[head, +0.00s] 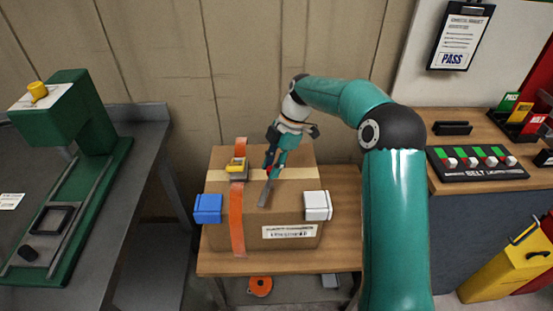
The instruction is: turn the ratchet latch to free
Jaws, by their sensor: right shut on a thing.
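A cardboard box (285,215) sits on a wooden table, with an orange strap (237,225) running over its top and down its front. A ratchet with a yellow latch (237,164) and grey metal frame sits on the strap, on top of the box. My right gripper (271,168) is just right of the ratchet, low over the box top and pointing down. It is shut on a thin grey bar with a red part (266,188), partly hidden by the fingers. The yellow latch is apart from the fingers. My left gripper is out of view.
A blue corner piece (208,208) and a white one (317,205) sit on the box's front edges. A green press (75,150) stands on the left bench. A switch panel (477,162) lies on the right counter. An orange roll (260,286) is under the table.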

